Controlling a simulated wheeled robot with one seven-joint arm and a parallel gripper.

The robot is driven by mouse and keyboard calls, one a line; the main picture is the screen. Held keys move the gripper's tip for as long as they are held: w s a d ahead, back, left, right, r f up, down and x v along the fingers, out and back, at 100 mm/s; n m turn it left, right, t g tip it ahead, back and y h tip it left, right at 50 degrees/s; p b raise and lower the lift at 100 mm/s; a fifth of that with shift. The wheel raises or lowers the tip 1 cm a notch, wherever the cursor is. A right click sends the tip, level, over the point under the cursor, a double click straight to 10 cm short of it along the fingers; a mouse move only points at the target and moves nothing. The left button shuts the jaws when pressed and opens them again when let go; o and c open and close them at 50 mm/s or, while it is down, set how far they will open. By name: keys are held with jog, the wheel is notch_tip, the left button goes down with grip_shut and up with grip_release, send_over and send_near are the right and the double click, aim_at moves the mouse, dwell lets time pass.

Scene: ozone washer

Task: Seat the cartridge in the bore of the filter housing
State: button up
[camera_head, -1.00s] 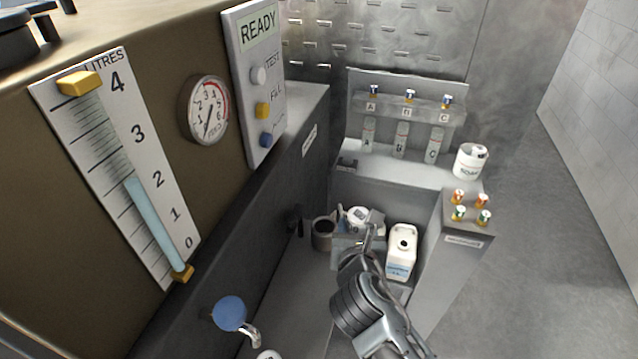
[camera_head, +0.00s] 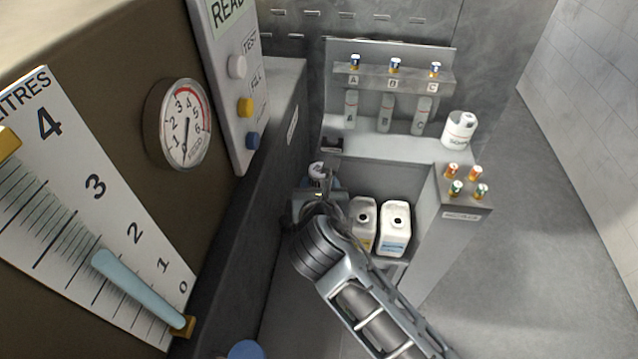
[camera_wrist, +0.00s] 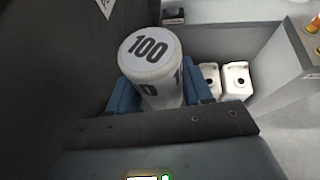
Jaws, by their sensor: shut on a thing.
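The cartridge (camera_wrist: 150,52) is a white cylinder marked "100" on its end face and side. My gripper (camera_wrist: 162,92) is shut on it, with a blue jaw on each side in the wrist view. In the head view my gripper (camera_head: 320,192) is beside the dark cabinet wall, and the cartridge end (camera_head: 317,171) shows just beyond it. I cannot make out the filter housing or its bore in the current views; my arm and the cartridge block the low area there.
Two white jugs (camera_head: 394,232) stand to the right of my gripper. A shelf holds several tubes (camera_head: 386,112) and a white tub (camera_head: 459,131). The dark wall (camera_head: 255,150) is close on the left. The floor at right is clear.

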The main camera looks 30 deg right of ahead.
jog(key=shift+r+p, duration=0.2)
jog(key=shift+p, duration=0.1)
notch_tip(320, 180, down, 6)
jog(key=b, duration=0.2)
jog(key=shift+b, duration=0.4)
jog(key=shift+p, duration=1.35)
dwell(1.3)
jog(key=shift+f+b, duration=0.85)
jog(key=shift+f, duration=0.8)
dwell(0.4)
jog(key=shift+r+p, duration=1.25)
jog(key=shift+r, duration=0.05)
dwell(0.8)
